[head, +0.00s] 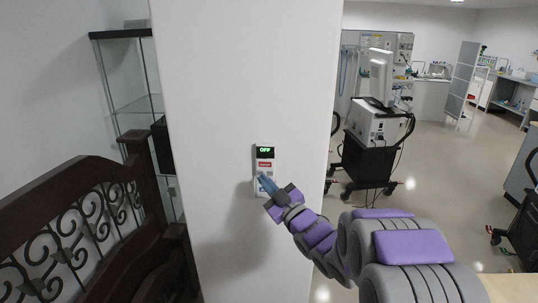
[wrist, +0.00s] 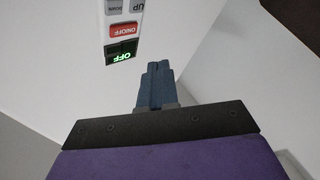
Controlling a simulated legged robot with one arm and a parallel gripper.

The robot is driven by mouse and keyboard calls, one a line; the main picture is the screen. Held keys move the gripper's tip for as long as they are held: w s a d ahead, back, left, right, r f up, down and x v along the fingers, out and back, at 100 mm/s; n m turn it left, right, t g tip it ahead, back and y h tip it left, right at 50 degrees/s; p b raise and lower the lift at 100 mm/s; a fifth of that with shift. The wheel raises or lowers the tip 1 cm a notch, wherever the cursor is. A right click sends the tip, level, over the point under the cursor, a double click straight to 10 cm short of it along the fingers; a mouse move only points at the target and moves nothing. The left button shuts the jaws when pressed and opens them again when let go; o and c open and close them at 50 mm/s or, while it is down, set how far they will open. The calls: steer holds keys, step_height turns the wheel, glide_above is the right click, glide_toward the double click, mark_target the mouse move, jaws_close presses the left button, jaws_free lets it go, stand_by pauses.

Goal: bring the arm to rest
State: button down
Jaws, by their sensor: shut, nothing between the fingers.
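My arm reaches from the lower right toward a white pillar in the head view. My gripper (head: 264,182) has blue fingers that are shut and empty. They are in front of the lower part of a wall-mounted control panel (head: 264,165) and hide some of it. Whether they touch it I cannot tell. The panel's display (head: 265,150) reads OFF in green. In the wrist view my gripper (wrist: 157,68) points at the white surface, beside the panel. There the OFF display (wrist: 122,56) and a red ON/OFF button (wrist: 123,30) appear upside down.
The white pillar (head: 245,60) stands directly ahead. A dark wooden bench (head: 90,225) with scrollwork is at the left, before a glass cabinet (head: 135,105). A wheeled ventilator cart (head: 370,150) stands behind at the right. Open floor (head: 440,165) lies beyond it.

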steer(key=s+d+f+m+g+h, duration=0.1)
steer(key=s+d+f+m+h, duration=0.15)
steer(key=d+h, duration=0.3)
steer(key=s+d+f+m+g+h, duration=0.1)
steer(key=d+f+m+h, duration=0.25)
steer(key=d+h, duration=0.2)
steer(key=s+d+f+m+g+h, duration=0.2)
steer(key=s+d+g, duration=0.15)
steer(key=s, duration=0.25)
steer(key=s+d+f+m+g+h, duration=0.1)
steer(key=s+d+f+m+g, duration=0.1)
steer(key=s+d, duration=0.25)
steer(key=s+f+m+g, duration=0.1)
steer(key=s+g, duration=0.4)
steer(key=s, duration=1.2)
steer(key=s+a+f+m+g, duration=0.1)
steer(key=s+g, duration=0.4)
steer(key=s, duration=1.2)
steer(key=shift+f+m, duration=0.15)
steer(key=shift+m, duration=0.65)
steer(key=shift+a+g, duration=0.15)
steer(key=shift+g, duration=0.1)
